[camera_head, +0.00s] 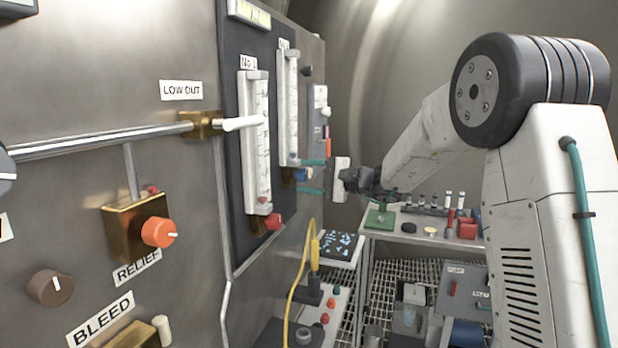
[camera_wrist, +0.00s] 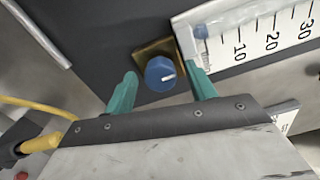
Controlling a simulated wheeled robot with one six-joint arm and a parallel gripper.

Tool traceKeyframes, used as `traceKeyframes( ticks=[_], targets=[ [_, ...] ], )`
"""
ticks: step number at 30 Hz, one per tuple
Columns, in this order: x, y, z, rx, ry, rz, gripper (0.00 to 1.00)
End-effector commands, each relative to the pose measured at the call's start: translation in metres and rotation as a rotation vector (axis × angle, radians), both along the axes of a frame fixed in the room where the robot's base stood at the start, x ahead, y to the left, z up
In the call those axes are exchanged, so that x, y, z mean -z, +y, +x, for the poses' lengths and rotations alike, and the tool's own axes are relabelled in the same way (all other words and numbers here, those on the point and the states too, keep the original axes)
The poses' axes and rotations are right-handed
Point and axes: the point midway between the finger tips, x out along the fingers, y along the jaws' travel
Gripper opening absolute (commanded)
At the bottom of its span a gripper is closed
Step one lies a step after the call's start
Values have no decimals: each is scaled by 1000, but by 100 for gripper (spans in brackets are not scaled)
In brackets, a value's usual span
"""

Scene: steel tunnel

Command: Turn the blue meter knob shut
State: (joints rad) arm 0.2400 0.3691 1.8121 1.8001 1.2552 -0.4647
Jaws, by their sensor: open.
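The blue meter knob (camera_wrist: 161,73) sits on a brass block (camera_wrist: 150,50) at the end of a white flow meter (camera_wrist: 262,38) with a printed scale. A white line shows on the knob's face. In the head view the blue knob (camera_head: 301,174) is at the foot of the farther meter (camera_head: 288,105). My gripper (camera_wrist: 160,88) is open, with one teal finger on each side of the knob in the wrist view. In the head view my gripper (camera_head: 312,176) reaches the panel from the right. I cannot tell whether either finger touches the knob.
A nearer meter (camera_head: 254,140) with a red knob (camera_head: 273,221) stands left of the blue knob. A white lever (camera_head: 243,123) sticks out from the panel. A yellow cable (camera_head: 305,262) hangs below. A cart (camera_head: 410,240) with small items stands behind my arm.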

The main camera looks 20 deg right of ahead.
Motion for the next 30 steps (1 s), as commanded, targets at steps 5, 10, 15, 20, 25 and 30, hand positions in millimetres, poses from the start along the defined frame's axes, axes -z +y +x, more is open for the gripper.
traceKeyframes(
  ticks=[5, 10, 15, 20, 25, 30],
  targets=[
    [-1, -11, -7, 2, -1, 0, 56],
    [0, -35, -24, 3, 0, 0, 56],
    [0, -55, -39, 4, 0, 0, 56],
    [0, -63, -45, 1, 0, 0, 56],
    [0, -64, -46, 1, 0, 0, 56],
    [0, -64, -46, 1, 0, 0, 56]
  ],
)
